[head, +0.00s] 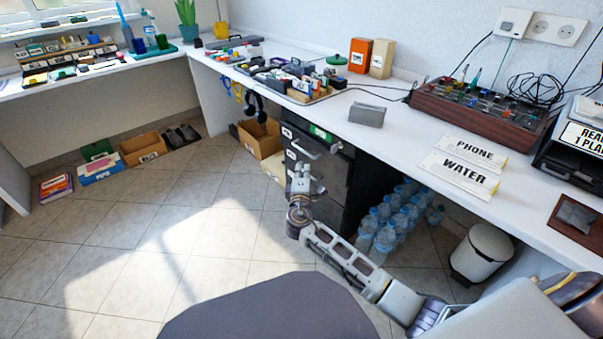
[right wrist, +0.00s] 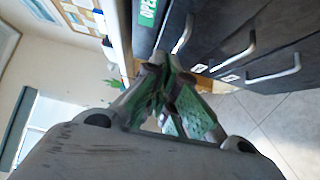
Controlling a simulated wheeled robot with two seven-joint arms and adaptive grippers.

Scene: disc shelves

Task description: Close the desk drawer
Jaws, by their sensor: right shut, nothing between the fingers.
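The black desk drawer unit (head: 330,185) stands under the white desk. Its top drawer (head: 300,138) has a green label (head: 320,133) and a metal handle (head: 335,148). I cannot clearly tell how far this drawer stands out. The right wrist view shows the dark drawer fronts (right wrist: 215,25) tilted, with several metal handles (right wrist: 275,72) and the green label (right wrist: 148,12). My right gripper (head: 306,172) is shut and empty in front of the drawer unit. Its fingers also show in the right wrist view (right wrist: 172,75). They appear apart from the handles. My left gripper is not in view.
A cardboard box (head: 262,140) sits on the floor left of the drawers. Water bottles (head: 395,220) and a white bin (head: 482,252) stand to the right. A dark chair (head: 270,310) is in the foreground.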

